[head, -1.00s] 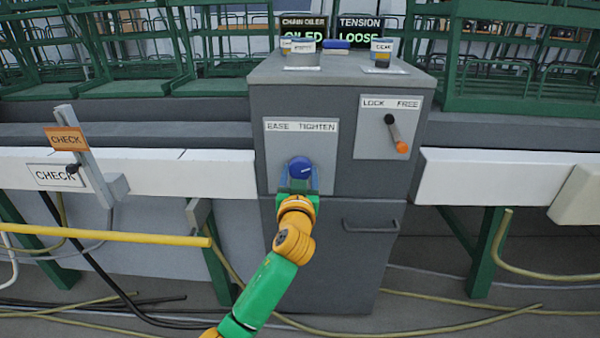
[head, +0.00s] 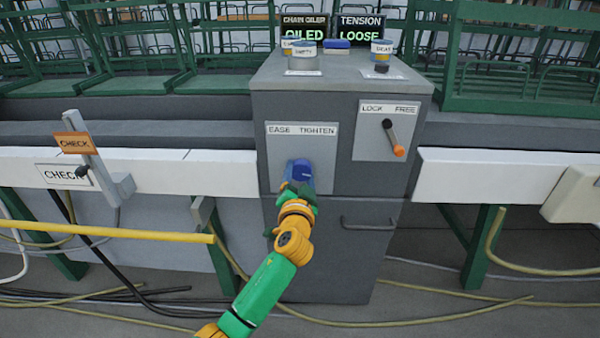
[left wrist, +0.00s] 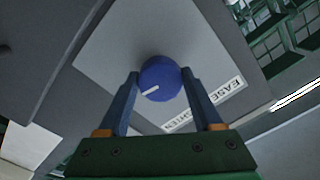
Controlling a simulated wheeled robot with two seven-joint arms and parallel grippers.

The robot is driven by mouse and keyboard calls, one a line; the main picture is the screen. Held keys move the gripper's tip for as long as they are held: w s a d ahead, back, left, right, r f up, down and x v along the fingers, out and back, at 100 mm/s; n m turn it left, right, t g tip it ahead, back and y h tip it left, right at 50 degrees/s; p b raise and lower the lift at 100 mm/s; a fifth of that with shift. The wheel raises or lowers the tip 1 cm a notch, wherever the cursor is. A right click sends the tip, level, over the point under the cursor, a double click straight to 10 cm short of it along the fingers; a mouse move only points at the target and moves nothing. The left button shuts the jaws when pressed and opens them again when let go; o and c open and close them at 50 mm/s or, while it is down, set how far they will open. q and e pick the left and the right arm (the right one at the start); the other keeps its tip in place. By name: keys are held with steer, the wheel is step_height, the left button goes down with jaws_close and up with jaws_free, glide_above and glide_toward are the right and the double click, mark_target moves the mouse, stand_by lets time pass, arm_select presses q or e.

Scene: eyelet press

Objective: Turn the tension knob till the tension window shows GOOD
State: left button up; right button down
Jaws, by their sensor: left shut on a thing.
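The blue tension knob (head: 300,169) is on the grey cabinet's front, under the EASE TIGHTEN label (head: 302,130). My left gripper (head: 299,180) is at the knob, its fingers on either side. In the left wrist view the knob (left wrist: 160,78) with its white pointer line sits between the fingertips of my left gripper (left wrist: 160,84), and the gripper is rolled relative to the label. The tension window (head: 360,30) at the back of the cabinet reads LOOSE. My right gripper is not in view.
A LOCK FREE lever (head: 393,138) with an orange tip is to the right of the knob panel. The chain oiler window (head: 304,28) reads OILED. Small labelled pots stand on the cabinet top (head: 335,68). A yellow rail (head: 110,232) and a CHECK lever (head: 90,160) are at the left.

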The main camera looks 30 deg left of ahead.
arm_select(q)
steer(key=shift+f, duration=0.1)
stand_by(0.4)
steer(key=o, duration=1.4)
steer(key=shift+c, duration=0.2)
steer(key=v, duration=0.7)
steer(key=shift+p, duration=0.3)
